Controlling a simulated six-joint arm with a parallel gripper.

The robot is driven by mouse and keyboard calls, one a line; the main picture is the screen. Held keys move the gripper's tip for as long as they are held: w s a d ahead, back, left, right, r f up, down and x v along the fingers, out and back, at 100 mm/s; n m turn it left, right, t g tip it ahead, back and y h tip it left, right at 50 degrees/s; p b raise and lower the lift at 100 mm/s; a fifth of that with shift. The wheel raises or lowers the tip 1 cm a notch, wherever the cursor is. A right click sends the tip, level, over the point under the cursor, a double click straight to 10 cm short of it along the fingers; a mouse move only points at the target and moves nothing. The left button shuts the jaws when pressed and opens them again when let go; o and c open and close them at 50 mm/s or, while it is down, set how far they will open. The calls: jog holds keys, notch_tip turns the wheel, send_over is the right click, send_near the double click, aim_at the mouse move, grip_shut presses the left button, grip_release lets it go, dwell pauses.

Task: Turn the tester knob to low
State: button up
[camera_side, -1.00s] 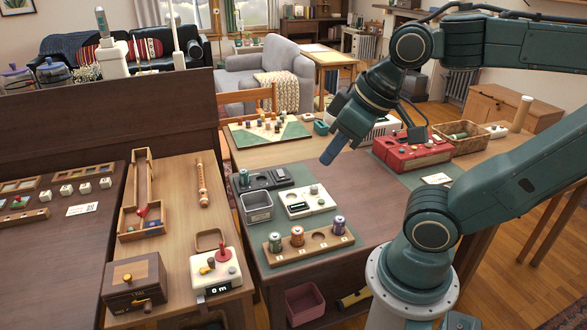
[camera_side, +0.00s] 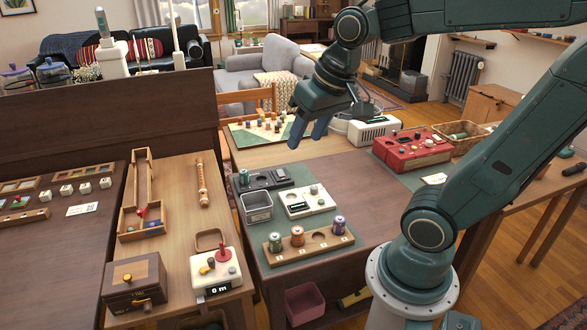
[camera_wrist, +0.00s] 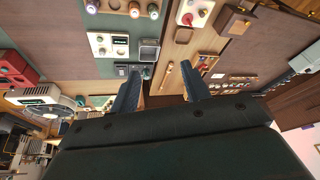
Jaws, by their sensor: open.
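The tester, a cream box with a dark display (camera_side: 306,201), lies on the green mat. Its round grey knob (camera_side: 314,189) is at the back edge; the knob's setting is too small to read. The tester also shows upside down in the wrist view (camera_wrist: 121,50), left of my fingers. My gripper (camera_side: 309,132) is open and empty, high above the table behind the tester. Both fingers (camera_wrist: 160,90) show apart in the wrist view, with nothing between them.
A dark device (camera_side: 264,179), a grey bin (camera_side: 256,207) and a wooden battery rack (camera_side: 318,246) with three batteries surround the tester. A red box (camera_side: 412,146) stands to the right. The brown tabletop (camera_side: 360,187) between is clear.

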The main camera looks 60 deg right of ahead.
jog(key=w+d+f+m+g, duration=0.1)
jog(key=w+d+f+m, duration=0.1)
jog(key=w+d+m, duration=0.3)
jog(key=m+g, duration=0.3)
jog(key=m, duration=0.8)
send_over(314, 187)
notch_tip(314, 187, down, 17)
jog(key=shift+f+y, duration=0.2)
jog(key=shift+y, duration=0.2)
jog(key=shift+f, duration=6.85)
jog(key=shift+c, duration=0.5)
jog(key=c, duration=0.9)
